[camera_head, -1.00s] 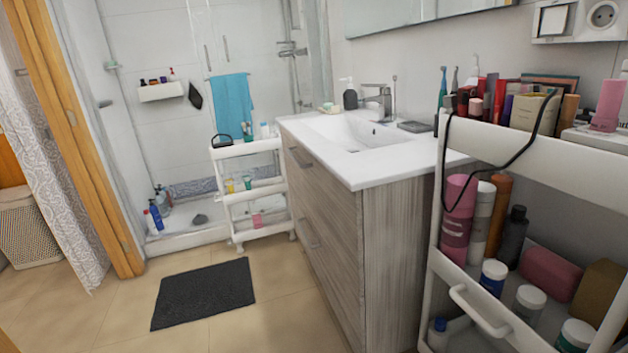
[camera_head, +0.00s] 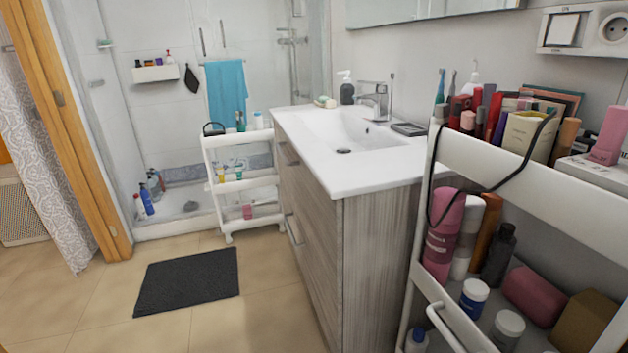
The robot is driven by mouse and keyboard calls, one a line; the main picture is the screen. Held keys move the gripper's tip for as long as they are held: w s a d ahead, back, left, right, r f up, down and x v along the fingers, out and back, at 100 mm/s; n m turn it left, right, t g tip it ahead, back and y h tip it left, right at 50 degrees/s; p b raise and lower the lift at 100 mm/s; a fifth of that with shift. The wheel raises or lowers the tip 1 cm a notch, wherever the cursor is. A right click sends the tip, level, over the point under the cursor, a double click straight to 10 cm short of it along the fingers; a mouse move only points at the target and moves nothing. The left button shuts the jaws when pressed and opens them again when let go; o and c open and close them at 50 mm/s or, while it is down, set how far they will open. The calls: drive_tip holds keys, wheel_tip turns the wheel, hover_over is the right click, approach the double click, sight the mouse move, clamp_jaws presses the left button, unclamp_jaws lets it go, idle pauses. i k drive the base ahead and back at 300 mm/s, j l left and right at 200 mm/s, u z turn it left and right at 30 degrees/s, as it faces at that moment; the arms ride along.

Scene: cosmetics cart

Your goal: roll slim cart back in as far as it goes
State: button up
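A slim white cart (camera_head: 249,186) with several shelves stands on the floor beyond the far end of the vanity, in front of the shower. Its near end sticks out to the left past the vanity's front. Small bottles stand on its shelves, and a black-handled item (camera_head: 214,129) is on top. The vanity hides its right end. A larger-looking white cart (camera_head: 480,165) stands close by at the right, loaded with cosmetics, with a white handle (camera_head: 445,328) low on its front. My gripper is not in view.
The wood-grain vanity (camera_head: 381,250) with a white sink top (camera_head: 365,178) fills the middle. A dark mat (camera_head: 187,283) lies on the tiled floor. A wooden door frame (camera_head: 64,110) and patterned curtain (camera_head: 42,190) are at the left. A black cable (camera_head: 487,188) hangs over the right cart. Floor around the mat is clear.

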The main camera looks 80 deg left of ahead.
sight(230, 222)
drive_tip(key=u, duration=3.15)
